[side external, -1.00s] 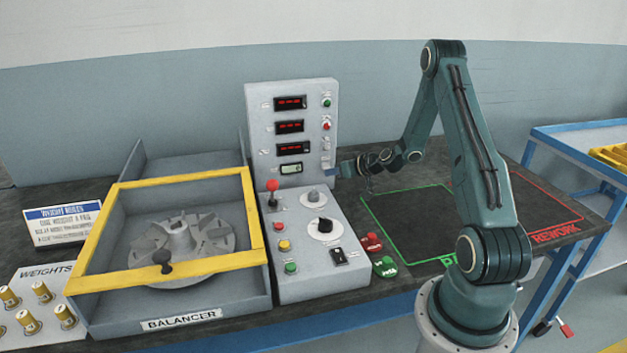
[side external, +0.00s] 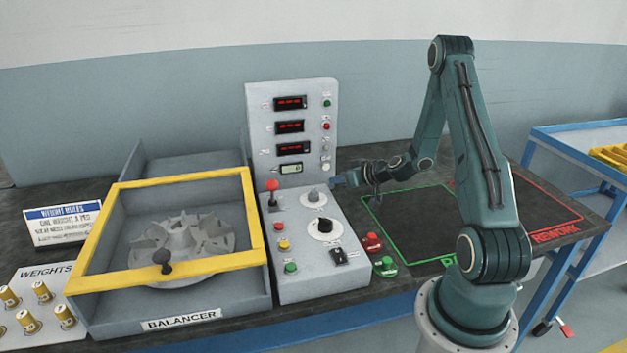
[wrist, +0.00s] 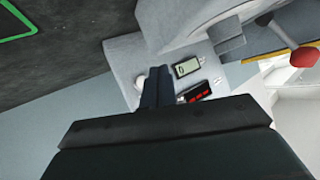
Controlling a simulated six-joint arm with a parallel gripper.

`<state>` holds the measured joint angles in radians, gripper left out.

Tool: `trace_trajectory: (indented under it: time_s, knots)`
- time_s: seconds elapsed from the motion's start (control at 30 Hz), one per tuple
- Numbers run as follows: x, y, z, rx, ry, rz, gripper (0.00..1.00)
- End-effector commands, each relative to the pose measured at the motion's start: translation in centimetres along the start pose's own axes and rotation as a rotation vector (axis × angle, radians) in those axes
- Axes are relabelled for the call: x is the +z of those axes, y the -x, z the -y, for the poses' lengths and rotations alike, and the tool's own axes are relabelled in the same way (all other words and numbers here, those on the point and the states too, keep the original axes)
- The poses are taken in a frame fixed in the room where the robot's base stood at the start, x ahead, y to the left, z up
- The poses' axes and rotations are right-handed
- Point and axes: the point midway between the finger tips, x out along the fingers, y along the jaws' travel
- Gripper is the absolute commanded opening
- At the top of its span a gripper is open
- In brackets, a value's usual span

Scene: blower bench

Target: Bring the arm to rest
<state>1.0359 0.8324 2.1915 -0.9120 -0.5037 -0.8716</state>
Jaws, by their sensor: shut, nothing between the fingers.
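My gripper (side external: 338,180) is at the end of my arm, close to the lower right edge of the control panel (side external: 292,135) in the side view. In the wrist view, my gripper (wrist: 155,75) shows as dark fingers held together, with nothing between them. They point toward the panel face, where a small pale display and a red readout show. I cannot tell whether the fingertips touch the panel.
The balancer (side external: 105,283) with its yellow-framed lid and a finned rotor stands left of the panel. A red-knobbed lever (side external: 272,186) rises from the console. Red and green buttons (side external: 385,266) sit beside it. The green-outlined mat area (side external: 410,225) is empty.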

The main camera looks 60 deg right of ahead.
Motion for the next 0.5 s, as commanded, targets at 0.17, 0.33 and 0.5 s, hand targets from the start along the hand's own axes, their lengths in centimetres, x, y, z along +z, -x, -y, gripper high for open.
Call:
trace_trajectory:
  time_s: [0.17,0.33,0.5]
  knots:
    - [0.0,-0.02,0.0,0.0,0.0,0.0,0.0]
    - [0.0,-0.03,0.0,0.0,0.0,0.001,0.0]
    - [-0.26,-0.01,0.49,-0.01,0.009,0.007,0.0]
